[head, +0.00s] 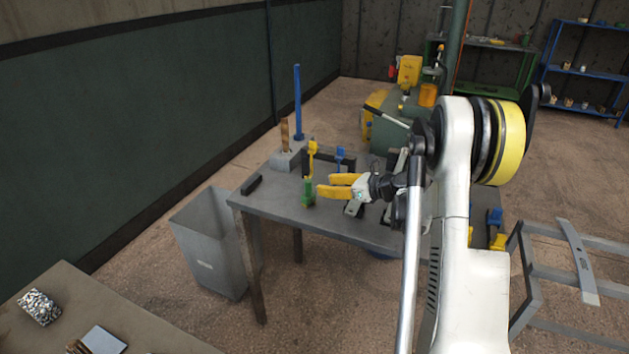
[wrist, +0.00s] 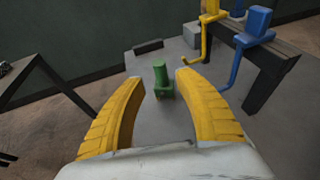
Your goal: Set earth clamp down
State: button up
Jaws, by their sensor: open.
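A small green piece (head: 308,193), likely the earth clamp, stands upright on the grey table (head: 262,203) near its left part. My gripper (head: 326,186) has yellow fingers and is just to the right of the green piece in the head view. In the wrist view the fingers are spread wide, and the green piece (wrist: 161,78) shows in the gap at their tips, with clear space on both sides. It appears to rest on the table, and no finger visibly touches it.
A dark rack (wrist: 272,65) carries a yellow hooked tool (wrist: 208,22) and a blue one (wrist: 257,22). A small dark block (head: 252,184) lies near the table's left edge. A grey bin (head: 212,250) stands below. A blue post (head: 298,100) rises behind.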

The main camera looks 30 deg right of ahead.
jog(key=s+a+r+n+g+h, duration=0.1)
jog(key=s+a+r+n+g, duration=0.1)
jog(key=s+a+r+n, duration=0.45)
jog(key=s+a+r+n+g+h, duration=0.1)
jog(key=s+a+r+n+g, duration=0.25)
jog(key=s+a+n, duration=0.65)
jog(key=s+a+n+h, duration=0.2)
jog(key=s+a+n, duration=0.2)
jog(key=s+n, duration=0.3)
jog(key=s+a+n+h, duration=0.2)
jog(key=s+a+n, duration=0.1)
jog(key=s+n, duration=0.4)
jog(key=shift+s+a+r+p, duration=0.35)
jog(key=shift+s+a+p, duration=0.1)
jog(key=shift+s, duration=0.4)
jog(key=shift+d, duration=0.1)
